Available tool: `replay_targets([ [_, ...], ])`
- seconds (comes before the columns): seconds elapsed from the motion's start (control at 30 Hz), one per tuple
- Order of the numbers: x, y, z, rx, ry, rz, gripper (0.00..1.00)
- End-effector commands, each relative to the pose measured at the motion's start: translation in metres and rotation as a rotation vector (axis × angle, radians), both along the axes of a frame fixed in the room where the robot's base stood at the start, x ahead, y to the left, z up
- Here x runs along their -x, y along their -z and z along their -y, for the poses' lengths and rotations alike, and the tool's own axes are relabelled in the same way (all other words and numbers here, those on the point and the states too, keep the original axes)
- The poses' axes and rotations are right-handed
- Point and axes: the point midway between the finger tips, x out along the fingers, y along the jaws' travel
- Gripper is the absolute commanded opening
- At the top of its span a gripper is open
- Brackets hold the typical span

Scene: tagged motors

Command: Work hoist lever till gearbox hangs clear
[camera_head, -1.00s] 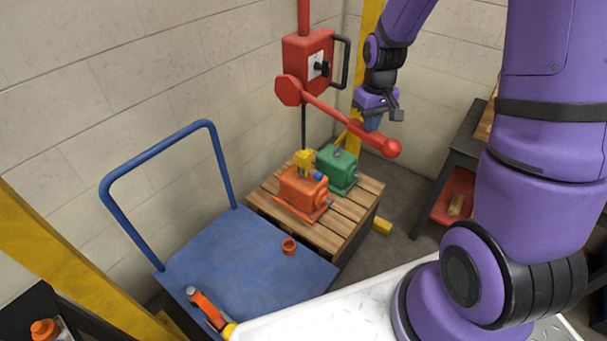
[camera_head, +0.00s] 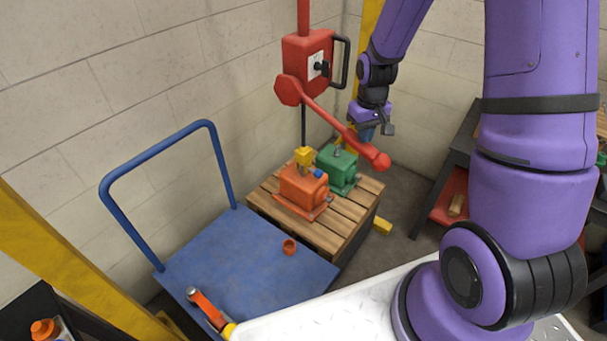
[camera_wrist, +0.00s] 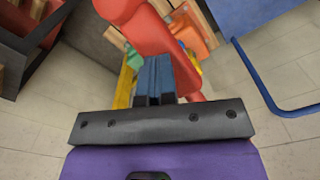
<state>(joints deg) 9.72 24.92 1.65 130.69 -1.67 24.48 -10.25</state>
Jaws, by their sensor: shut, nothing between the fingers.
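The red hoist (camera_head: 308,62) hangs at the back, with its red lever (camera_head: 340,126) slanting down to the right to a round knob. My gripper (camera_head: 366,132) is just behind the lever near its knob end, and the lever partly hides it. In the wrist view its blue fingers (camera_wrist: 153,78) are shut together with nothing between them, over the red lever (camera_wrist: 150,35); contact cannot be told for sure. The orange gearbox (camera_head: 302,186) is on the wooden pallet, under the yellow hook (camera_head: 304,156) on the hoist's line. No gap beneath it is clear.
A green gearbox (camera_head: 338,166) stands beside the orange one on the pallet (camera_head: 335,236). A blue trolley (camera_head: 230,281) with a small orange cup (camera_head: 289,247) stands in front. A yellow block (camera_head: 382,226) lies on the floor. A dark bench (camera_head: 457,165) is at right.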

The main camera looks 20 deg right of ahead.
Motion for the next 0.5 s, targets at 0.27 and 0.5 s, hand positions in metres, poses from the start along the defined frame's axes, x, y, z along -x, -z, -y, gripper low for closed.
replay_targets([
  [0.27, -0.002, -0.016, 0.0, 0.001, 0.0, 0.006, 0.0],
  [0.5, -0.001, -0.046, 0.0, 0.001, 0.0, 0.006, 0.0],
])
